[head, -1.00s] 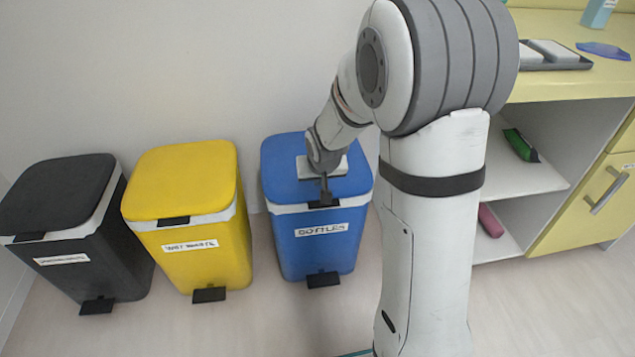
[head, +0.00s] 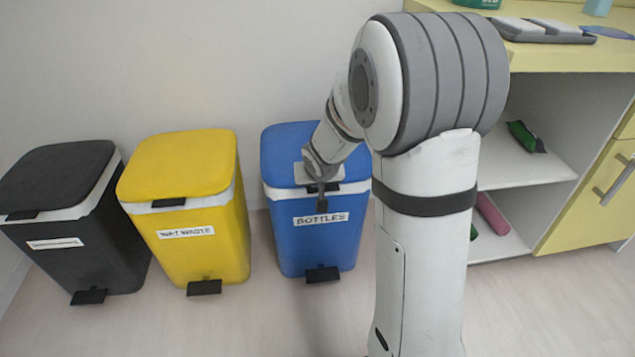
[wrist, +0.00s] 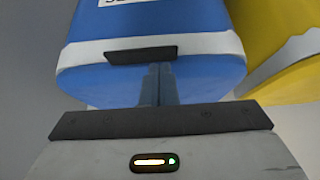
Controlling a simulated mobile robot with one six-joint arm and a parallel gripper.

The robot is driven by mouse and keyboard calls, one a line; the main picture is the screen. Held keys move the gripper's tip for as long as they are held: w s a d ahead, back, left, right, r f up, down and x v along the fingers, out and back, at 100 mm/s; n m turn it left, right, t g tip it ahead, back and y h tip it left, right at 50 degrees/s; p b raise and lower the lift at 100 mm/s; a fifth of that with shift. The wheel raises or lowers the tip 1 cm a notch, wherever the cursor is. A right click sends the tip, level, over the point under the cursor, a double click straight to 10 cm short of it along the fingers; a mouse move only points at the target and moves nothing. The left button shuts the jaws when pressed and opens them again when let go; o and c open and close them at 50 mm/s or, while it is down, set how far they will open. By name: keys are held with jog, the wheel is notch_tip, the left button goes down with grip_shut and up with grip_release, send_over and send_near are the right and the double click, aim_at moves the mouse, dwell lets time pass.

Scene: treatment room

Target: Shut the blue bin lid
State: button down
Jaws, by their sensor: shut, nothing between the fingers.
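The blue bin (head: 318,240) stands against the wall, with a label reading "BOTTLES" on its front and a white liner rim. Its blue lid (head: 284,150) lies down on the rim, with no gap visible. My gripper (head: 321,205) is at the front edge of the lid, by the dark lid tab. Its fingers are together with nothing between them. In the wrist view my gripper (wrist: 158,70) points at the blue lid (wrist: 110,84) beside the dark tab (wrist: 141,55). I cannot tell whether the fingertips touch the lid. My wrist hides part of the lid.
A yellow bin (head: 200,250) and a black bin (head: 90,262) stand to the left, both with lids down. An open shelf unit (head: 520,165) with a yellow top is at the right. The floor in front of the bins is clear.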

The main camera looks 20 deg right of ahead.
jog(key=shift+r, duration=0.15)
jog(key=s+r+g+p, duration=0.1)
jog(key=s+r+p, duration=0.8)
jog(key=r+p, duration=0.4)
jog(key=s+a+r+g+p, duration=0.1)
jog(key=s+r+p, duration=0.9)
jog(key=r, duration=1)
jog(key=s+a+r+n+g+p, duration=0.1)
jog(key=s+r+g+p, duration=0.1)
jog(key=s+r+p, duration=0.7)
notch_tip(320, 180, up, 8)
jog(key=p, duration=0.8)
jog(key=shift+s+f+y, duration=0.15)
jog(key=shift+f+y, duration=0.1)
jog(key=shift+y, duration=0.15)
jog(key=shift+d, duration=0.2)
